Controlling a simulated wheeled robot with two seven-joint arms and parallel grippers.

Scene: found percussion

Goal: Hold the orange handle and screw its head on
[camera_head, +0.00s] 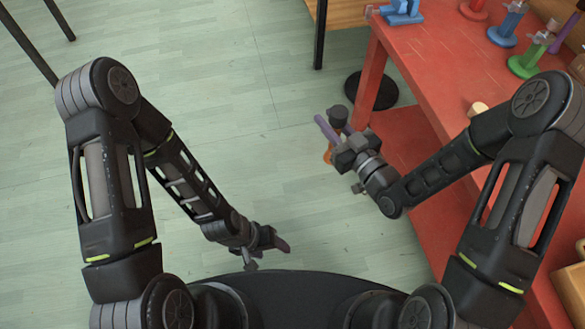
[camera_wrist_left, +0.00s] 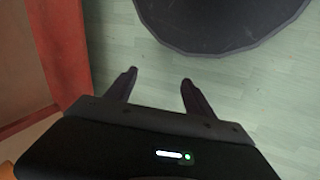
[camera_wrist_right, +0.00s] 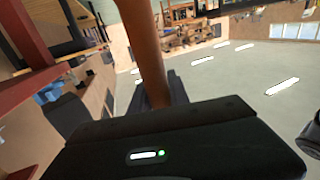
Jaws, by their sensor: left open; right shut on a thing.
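My right gripper (camera_head: 334,138) is shut on the orange handle (camera_head: 328,156), clear of the red table's left side. In the right wrist view the orange-brown handle (camera_wrist_right: 147,50) rises from between the fingers and runs out of the top of the picture, so its far end is hidden there. A dark rounded piece (camera_head: 338,113) shows beside the right fingers; I cannot tell whether it is attached to the handle. My left gripper (camera_head: 270,243) is open and empty, low at the centre, apart from the handle. The left wrist view shows its two spread fingers (camera_wrist_left: 157,84) with nothing between them.
The red table (camera_head: 435,65) fills the right side. On it stand a blue clamp-like piece (camera_head: 402,10), a blue stand (camera_head: 508,24), a green stand (camera_head: 528,62) and a small cream piece (camera_head: 478,108). A black disc (camera_head: 374,92) lies on the floor by the table leg. Floor on the left is clear.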

